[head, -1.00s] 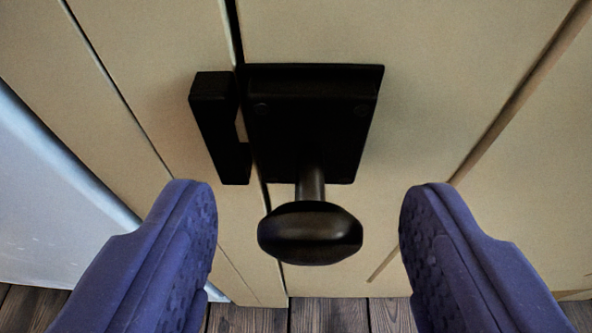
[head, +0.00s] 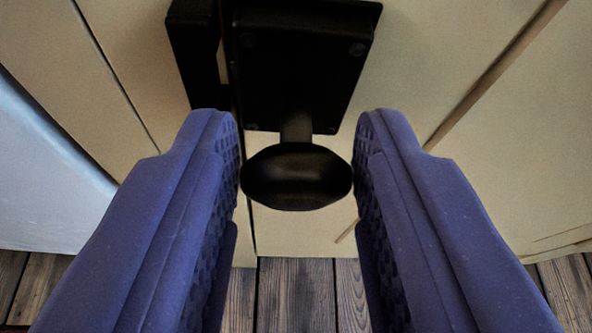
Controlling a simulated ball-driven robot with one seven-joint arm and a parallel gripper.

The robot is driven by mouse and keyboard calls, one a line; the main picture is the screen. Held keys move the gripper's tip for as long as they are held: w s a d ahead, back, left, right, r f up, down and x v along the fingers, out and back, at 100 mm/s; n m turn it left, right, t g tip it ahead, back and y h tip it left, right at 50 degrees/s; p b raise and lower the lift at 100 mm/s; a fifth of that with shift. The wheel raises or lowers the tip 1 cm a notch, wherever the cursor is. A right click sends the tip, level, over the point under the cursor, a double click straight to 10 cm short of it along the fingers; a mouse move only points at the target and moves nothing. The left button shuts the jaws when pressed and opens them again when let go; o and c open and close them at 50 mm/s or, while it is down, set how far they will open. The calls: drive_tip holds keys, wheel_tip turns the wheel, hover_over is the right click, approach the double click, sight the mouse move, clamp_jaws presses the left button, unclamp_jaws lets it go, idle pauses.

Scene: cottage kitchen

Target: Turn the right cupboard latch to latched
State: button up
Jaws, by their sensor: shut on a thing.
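The cupboard latch is a black plate (head: 300,70) on the cream cupboard front. A dark oval knob (head: 296,177) stands out from it on a short stem (head: 297,126). A black keeper piece (head: 196,55) sits to the left of the plate, across a narrow gap between the doors. My gripper (head: 297,165) has its two blue padded fingers on either side of the knob, shut on it. The knob's long side runs across the picture, from finger to finger. Whether a bolt reaches into the keeper cannot be seen.
The cream cupboard panels (head: 440,70) fill the back, with a groove to the right. A pale blue-grey surface (head: 40,170) is at the left edge. Dark wooden floorboards (head: 295,290) show below. The space around the knob is free.

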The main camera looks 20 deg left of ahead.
drive_tip(key=n, duration=0.1)
drive_tip(key=n+t+h+p, duration=0.1)
drive_tip(key=shift+s+a+n+h, duration=0.2)
drive_tip(key=shift+n+h, duration=0.1)
drive_tip(key=shift+n, duration=0.1)
drive_tip(key=n+t, duration=0.1)
drive_tip(key=n+h, duration=0.1)
drive_tip(key=shift+s+a+f+n+t, duration=0.1)
drive_tip(key=shift+a+f+n+t, duration=0.1)
drive_tip(key=shift+n+t, duration=0.15)
drive_tip(key=n+t, duration=0.2)
drive_tip(key=n, duration=0.1)
drive_tip(key=shift+s+f+h, duration=0.1)
drive_tip(key=shift+f+h, duration=0.2)
drive_tip(key=shift+h, duration=0.1)
drive_tip(key=n, duration=0.2)
drive_tip(key=n+t, duration=0.1)
drive_tip(key=n, duration=0.1)
drive_tip(key=shift+a+f+t+b, duration=0.1)
drive_tip(key=shift+f+t+b, duration=0.15)
drive_tip(key=shift+b, duration=0.15)
drive_tip(key=o, duration=1)
drive_tip(key=shift+o, duration=0.2)
